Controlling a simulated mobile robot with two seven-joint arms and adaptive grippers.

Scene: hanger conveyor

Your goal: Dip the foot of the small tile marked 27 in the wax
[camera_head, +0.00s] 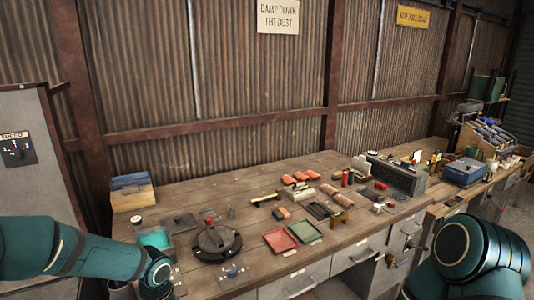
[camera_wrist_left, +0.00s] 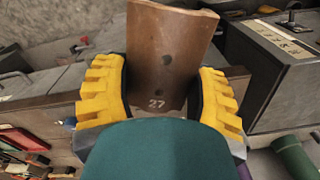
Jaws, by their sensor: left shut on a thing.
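In the left wrist view, a brown tile (camera_wrist_left: 168,38) with the number 27 near its lower edge stands between the yellow fingers of my left gripper (camera_wrist_left: 160,92). The gripper is shut on it, one finger at each side. The tile has dark spots on its face. In the head view my left arm reaches in at the lower left, but the tile and fingers do not show clearly there. A round dark pan (camera_head: 230,247) with a red knob stands on the bench, and a teal-filled container (camera_head: 155,237) is beside it; I cannot tell which holds wax. My right gripper is out of view.
The wooden bench (camera_head: 190,190) carries red (camera_head: 281,240) and green (camera_head: 305,231) trays, a hammer (camera_head: 265,200) and several small blocks. A blue-topped box (camera_head: 132,193) stands at the back left. A dark grey box (camera_head: 398,176) stands farther right. The bench's back left is mostly bare.

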